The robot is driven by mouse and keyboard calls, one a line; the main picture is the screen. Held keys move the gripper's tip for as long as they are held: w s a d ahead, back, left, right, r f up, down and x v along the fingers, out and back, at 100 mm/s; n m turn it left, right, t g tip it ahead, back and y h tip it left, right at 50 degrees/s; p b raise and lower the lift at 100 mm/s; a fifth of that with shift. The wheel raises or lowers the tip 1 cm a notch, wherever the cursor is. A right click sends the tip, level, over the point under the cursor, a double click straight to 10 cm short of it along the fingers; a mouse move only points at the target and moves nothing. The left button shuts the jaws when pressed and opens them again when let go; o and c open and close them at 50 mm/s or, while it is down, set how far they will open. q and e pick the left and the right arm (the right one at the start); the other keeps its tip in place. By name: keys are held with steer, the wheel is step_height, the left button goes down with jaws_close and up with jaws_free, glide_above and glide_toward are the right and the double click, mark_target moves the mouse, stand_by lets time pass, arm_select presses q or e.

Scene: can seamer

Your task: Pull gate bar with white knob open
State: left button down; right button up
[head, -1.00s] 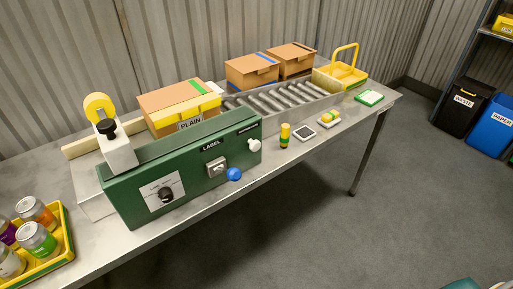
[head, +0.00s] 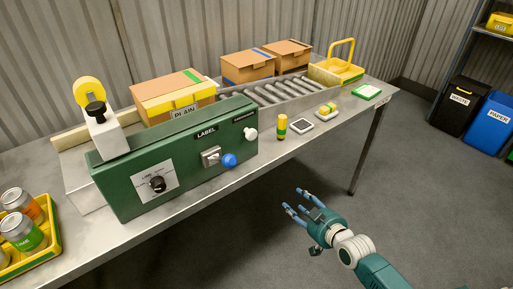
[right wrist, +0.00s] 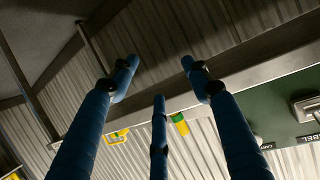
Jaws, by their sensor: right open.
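The white knob (head: 250,134) sticks out of the front of the green machine panel (head: 185,165), near its right end under a small dark label. Any bar behind the knob is not clearly visible. My right gripper (head: 297,203) is open and empty, in front of the table edge, to the right of the knob and lower in the picture, clear of it. In the right wrist view its blue fingers (right wrist: 158,78) are spread with nothing between them. The green panel (right wrist: 285,112) shows there at the right edge. My left gripper is not in view.
A blue knob (head: 229,160) and a metal switch (head: 211,156) sit left of the white knob. A yellow-green cylinder (head: 282,127) and a small scale-like device (head: 301,126) stand on the table (head: 120,233) to its right. The floor before the table is free.

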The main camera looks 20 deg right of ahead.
step_height(320, 180, up, 9)
steer(key=w+a+t+y, duration=0.1)
steer(key=w+a+t, duration=0.1)
steer(key=n+t+y+b, duration=0.2)
steer(key=n+y, duration=0.1)
glide_toward(253, 135)
steer(key=p+x, duration=0.2)
steer(key=x, duration=0.5)
steer(key=shift+w+r, duration=0.1)
steer(key=shift+r, duration=0.05)
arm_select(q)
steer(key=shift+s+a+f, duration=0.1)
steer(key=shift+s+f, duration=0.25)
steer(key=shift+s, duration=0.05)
arm_select(e)
steer(key=shift+w+a, duration=0.2)
steer(key=shift+w, duration=0.35)
